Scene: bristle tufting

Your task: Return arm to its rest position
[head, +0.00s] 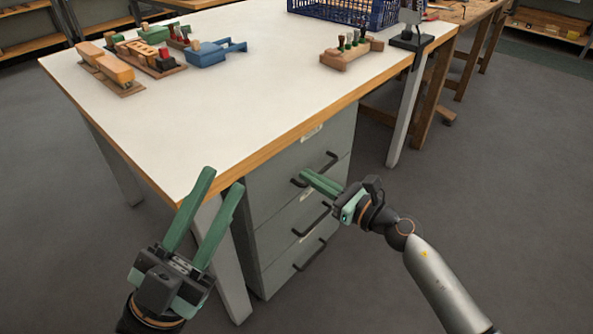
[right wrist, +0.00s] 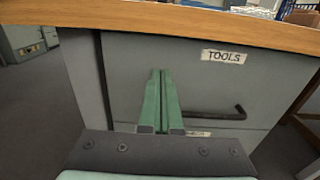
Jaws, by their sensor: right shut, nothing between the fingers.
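My right gripper (head: 322,184) is in front of the grey drawer cabinet (head: 262,215) under the white table (head: 230,90). Its green fingers are together and hold nothing. In the right wrist view, the shut fingers (right wrist: 161,76) point at a drawer face labelled TOOLS, left of its black handle (right wrist: 215,113). I cannot tell whether they touch it. My left gripper (head: 222,180) is at the table's near left corner, its two green fingers apart and empty.
Wooden and coloured fixtures (head: 150,50) stand at the table's back left. A wooden block with several small tufts (head: 350,50) sits at the right, near a blue crate (head: 345,12) and a black stand (head: 410,40). The floor (head: 480,180) at the right is clear.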

